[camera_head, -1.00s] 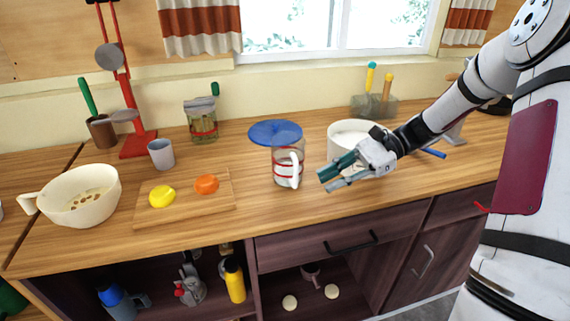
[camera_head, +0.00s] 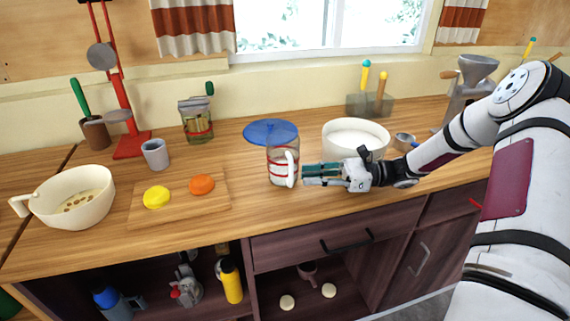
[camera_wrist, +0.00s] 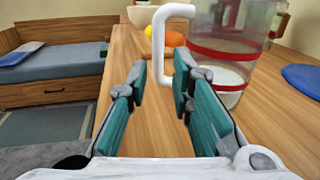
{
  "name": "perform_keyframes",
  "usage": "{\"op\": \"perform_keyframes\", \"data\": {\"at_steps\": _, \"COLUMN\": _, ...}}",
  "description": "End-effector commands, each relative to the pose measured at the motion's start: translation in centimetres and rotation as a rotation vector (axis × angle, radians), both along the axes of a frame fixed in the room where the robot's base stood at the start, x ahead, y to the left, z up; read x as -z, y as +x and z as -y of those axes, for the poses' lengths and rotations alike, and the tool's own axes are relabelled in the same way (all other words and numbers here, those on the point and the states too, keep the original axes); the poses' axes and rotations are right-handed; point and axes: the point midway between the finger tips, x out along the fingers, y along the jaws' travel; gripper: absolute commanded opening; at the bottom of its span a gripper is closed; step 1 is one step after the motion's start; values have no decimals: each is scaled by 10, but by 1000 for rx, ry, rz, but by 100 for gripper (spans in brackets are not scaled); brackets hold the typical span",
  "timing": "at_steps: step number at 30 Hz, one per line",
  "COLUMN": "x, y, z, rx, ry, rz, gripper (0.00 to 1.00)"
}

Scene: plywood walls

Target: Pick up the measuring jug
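The measuring jug (camera_head: 283,172) is clear, with red bands and a white handle, and stands upright on the wooden counter. Its handle faces my gripper. My gripper (camera_head: 307,174) is just right of the jug in the head view, with its fingers pointing left at the handle. In the wrist view my gripper (camera_wrist: 160,82) is open, its teal fingers apart. The white handle (camera_wrist: 158,42) shows between and just beyond the fingertips, and the jug body (camera_wrist: 222,48) is to the right. I cannot tell whether a finger touches the handle.
A blue disc (camera_head: 270,131) lies behind the jug. A white pot (camera_head: 345,132) stands behind my gripper. A board (camera_head: 178,209) with a yellow and an orange item lies to the left. The counter's front strip is clear.

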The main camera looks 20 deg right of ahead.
Motion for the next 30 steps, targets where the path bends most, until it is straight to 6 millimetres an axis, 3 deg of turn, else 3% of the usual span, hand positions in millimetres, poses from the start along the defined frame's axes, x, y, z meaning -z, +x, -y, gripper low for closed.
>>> {"op": "perform_keyframes", "data": {"at_steps": 5, "x": 1, "y": 2, "z": -11, "rx": -1, "ry": 0, "rz": -2, "gripper": 21}}
{"op": "perform_keyframes", "data": {"at_steps": 15, "x": 3, "y": 11, "z": -52, "rx": -1, "ry": -1, "rz": -1, "gripper": 21}}
{"op": "perform_keyframes", "data": {"at_steps": 23, "x": 3, "y": 12, "z": -56, "rx": 0, "ry": -1, "rz": -1, "gripper": 21}}
{"op": "perform_keyframes", "data": {"at_steps": 27, "x": 4, "y": 12, "z": -56, "rx": 0, "ry": -1, "rz": -1, "gripper": 0}}
{"op": "perform_keyframes", "data": {"at_steps": 30, "x": 4, "y": 12, "z": -56, "rx": 0, "ry": -1, "rz": -1, "gripper": 0}}
